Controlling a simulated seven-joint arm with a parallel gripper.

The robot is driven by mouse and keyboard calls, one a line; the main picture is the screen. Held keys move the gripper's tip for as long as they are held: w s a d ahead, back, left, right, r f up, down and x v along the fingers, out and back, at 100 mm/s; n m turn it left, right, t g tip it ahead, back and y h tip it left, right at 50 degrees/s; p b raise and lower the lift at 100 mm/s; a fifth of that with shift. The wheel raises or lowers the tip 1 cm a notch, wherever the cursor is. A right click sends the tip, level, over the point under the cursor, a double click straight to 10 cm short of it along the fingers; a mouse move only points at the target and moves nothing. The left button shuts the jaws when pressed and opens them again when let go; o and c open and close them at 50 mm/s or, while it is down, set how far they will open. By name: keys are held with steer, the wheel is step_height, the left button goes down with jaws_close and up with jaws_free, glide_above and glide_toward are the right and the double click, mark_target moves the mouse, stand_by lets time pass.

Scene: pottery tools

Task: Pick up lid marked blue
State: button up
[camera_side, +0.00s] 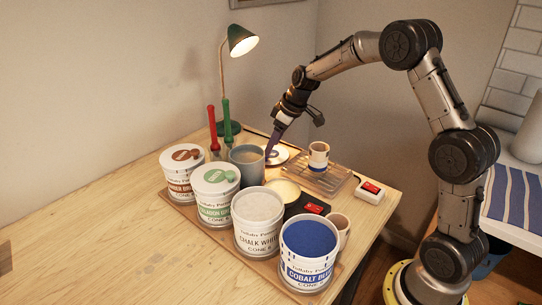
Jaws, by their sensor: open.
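A white lid with a dark bluish mark (283,157) lies flat behind the grey-blue mug, which partly hides its left side. My gripper (269,154) points down at the lid's left part, its fingertips close to the mug's rim. The jaws are open and no object shows in them. I cannot tell whether the fingertips touch the lid. The cobalt blue tub (308,262) stands uncovered at the front right, with blue glaze showing.
An uncovered chalk white tub (258,238), a lidded green tub (214,205) and a lidded brown tub (182,184) stand in a row on a board. The grey-blue mug (247,172), red and green tools (227,123), a lamp (240,42) and a small cup on a rack (318,156) crowd around.

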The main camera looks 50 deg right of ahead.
steer(key=x, duration=0.4)
steer(key=shift+w+a+f, duration=0.1)
steer(key=shift+w+a, duration=0.05)
steer(key=shift+a, duration=0.05)
jaws_close()
